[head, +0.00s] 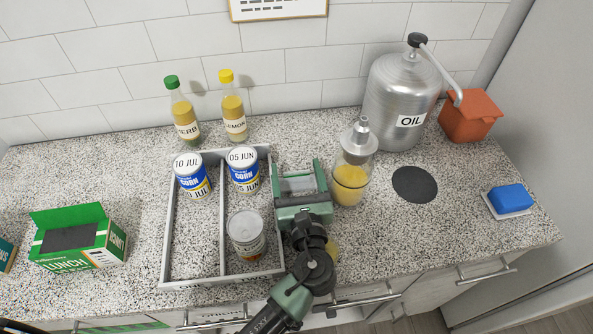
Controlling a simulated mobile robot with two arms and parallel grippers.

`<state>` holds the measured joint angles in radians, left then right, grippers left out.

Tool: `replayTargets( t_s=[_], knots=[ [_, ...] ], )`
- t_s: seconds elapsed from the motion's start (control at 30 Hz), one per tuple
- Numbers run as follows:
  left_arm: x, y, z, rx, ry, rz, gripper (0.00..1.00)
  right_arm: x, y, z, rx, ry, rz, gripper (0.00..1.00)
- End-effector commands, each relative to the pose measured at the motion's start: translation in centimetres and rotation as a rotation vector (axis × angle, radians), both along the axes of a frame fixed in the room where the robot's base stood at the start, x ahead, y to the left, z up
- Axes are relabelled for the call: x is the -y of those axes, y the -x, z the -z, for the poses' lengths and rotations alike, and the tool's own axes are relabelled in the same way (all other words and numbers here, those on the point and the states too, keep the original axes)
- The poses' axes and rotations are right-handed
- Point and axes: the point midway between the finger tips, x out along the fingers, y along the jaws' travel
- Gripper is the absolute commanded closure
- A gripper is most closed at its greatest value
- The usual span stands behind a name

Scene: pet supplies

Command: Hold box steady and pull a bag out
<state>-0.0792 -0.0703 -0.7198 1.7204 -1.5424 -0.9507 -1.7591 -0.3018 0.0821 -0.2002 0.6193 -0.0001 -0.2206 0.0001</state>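A green and white box (80,256) marked LUNCH stands on the counter at the left. Its green top flap is raised at the back, and its top opening looks dark. No bag can be made out inside it. My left gripper (299,172) is well to the right of the box, over the counter just right of the grey divided tray. Its two fingers are spread wide apart, with no clear object held between them. My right gripper is not in view.
The grey tray (222,235) holds several cans between the box and my gripper. A pump bottle (350,182) stands close right of the gripper. An oil canister (398,105), red container (468,117) and blue sponge (510,198) are farther right. Two sauce bottles stand behind the tray.

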Motion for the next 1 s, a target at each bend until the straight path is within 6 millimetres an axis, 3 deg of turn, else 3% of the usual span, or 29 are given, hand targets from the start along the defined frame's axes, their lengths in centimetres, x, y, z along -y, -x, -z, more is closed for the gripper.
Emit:
replayTargets(
  t_s=[0.27, 0.7, 1.0],
  knots=[
    [0.2, 0.8, 0.0, -0.002, 0.000, 0.002, 0.25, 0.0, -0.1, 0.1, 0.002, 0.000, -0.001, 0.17],
    [2.2, 9.3, -0.3, -0.002, 0.000, 0.001, 0.25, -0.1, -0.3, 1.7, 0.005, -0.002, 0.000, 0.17],
    [2.8, 11.6, -0.6, 0.000, 0.000, 0.000, 0.25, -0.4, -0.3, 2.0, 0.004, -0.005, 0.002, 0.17]
  ],
)
